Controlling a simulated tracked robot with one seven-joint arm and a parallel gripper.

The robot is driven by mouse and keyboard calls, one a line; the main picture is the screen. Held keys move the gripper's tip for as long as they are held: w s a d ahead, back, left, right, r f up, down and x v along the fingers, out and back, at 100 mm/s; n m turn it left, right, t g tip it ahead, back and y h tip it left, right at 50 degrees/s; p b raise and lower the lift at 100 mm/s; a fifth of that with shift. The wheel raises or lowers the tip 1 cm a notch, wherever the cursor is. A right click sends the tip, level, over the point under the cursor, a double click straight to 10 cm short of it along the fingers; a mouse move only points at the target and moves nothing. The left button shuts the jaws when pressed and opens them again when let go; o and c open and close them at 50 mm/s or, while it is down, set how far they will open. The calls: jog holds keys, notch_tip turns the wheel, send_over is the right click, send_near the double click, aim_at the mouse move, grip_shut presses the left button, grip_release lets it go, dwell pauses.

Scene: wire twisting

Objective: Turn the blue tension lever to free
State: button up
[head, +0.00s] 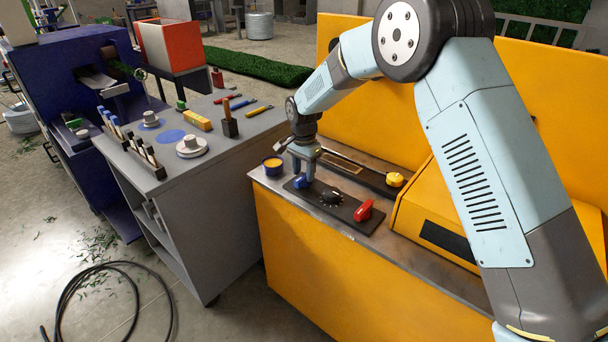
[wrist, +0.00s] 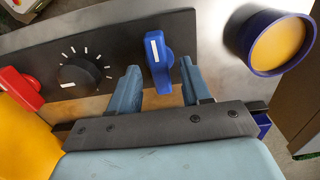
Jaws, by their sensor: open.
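The blue tension lever (wrist: 159,62) sits on a dark control panel (wrist: 115,50) in the wrist view, with a white mark on its face. It points nearly straight up and down in that picture. My gripper (wrist: 160,78) is open, with one finger on each side of the lever's lower end and a gap showing on both sides. In the head view my gripper (head: 304,168) is above the left end of the panel, and the blue lever (head: 300,182) shows just under it. I cannot tell which marking the lever points at.
A black dial (wrist: 79,75) with white ticks and a red lever (wrist: 20,88) share the panel. A blue cup with yellow contents (wrist: 278,42) stands beside the panel's end. A yellow-knobbed lever (head: 395,179) lies behind. A grey tool cart (head: 235,160) stands left of the yellow machine.

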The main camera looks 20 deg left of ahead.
jog(key=shift+f, duration=0.8)
grip_shut()
